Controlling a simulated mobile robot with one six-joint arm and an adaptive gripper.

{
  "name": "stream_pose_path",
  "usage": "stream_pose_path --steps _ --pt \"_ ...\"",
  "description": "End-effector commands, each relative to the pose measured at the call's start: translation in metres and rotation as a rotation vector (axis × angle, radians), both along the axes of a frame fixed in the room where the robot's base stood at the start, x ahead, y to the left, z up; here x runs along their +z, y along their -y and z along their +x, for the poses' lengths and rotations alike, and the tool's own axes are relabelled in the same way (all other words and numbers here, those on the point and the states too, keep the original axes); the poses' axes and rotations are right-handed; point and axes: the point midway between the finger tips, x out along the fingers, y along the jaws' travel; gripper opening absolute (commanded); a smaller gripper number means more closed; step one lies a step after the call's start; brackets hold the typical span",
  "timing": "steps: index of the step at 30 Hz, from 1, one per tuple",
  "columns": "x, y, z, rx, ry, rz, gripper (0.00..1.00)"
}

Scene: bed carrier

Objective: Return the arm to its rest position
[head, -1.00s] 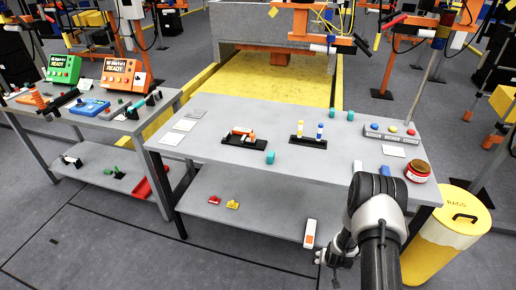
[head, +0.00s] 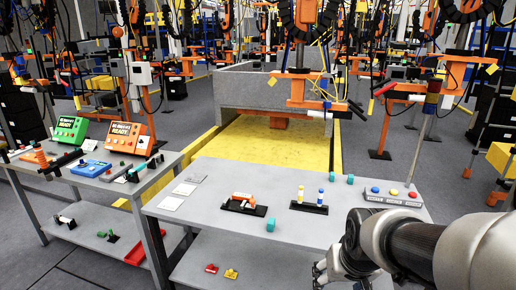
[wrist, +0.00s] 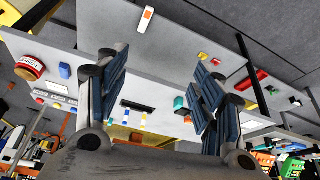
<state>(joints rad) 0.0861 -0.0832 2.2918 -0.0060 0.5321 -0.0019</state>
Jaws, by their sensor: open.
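My arm shows at the lower right of the head view, its grey and black links (head: 400,245) in front of the right end of the table. My gripper (head: 322,272) is at the bottom of that view, near the table's front edge and partly cut off by the frame. In the wrist view my gripper (wrist: 163,88) has its two blue-padded fingers wide apart. Nothing is held between them. The wrist picture is upside down, with the table and lower shelf beyond the fingers.
The grey table (head: 215,218) carries black holders, teal blocks and a button panel (head: 393,195). A red-lidded jar (wrist: 30,67) shows in the wrist view. A second table (head: 110,180) with green and orange boxes stands left.

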Motion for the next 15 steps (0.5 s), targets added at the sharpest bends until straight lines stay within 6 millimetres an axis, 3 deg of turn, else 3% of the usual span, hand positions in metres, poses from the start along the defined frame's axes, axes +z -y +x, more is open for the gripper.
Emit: stream_pose_path --steps 1,6,12,15 --pt "0.017 -0.006 -0.020 0.011 0.012 0.000 0.61" --pt "0.047 -0.021 -0.087 0.040 0.013 0.001 0.61" --pt "0.057 -0.030 -0.151 0.068 0.011 0.003 0.61" --pt "0.057 -0.032 -0.168 0.075 0.010 0.003 0.61"
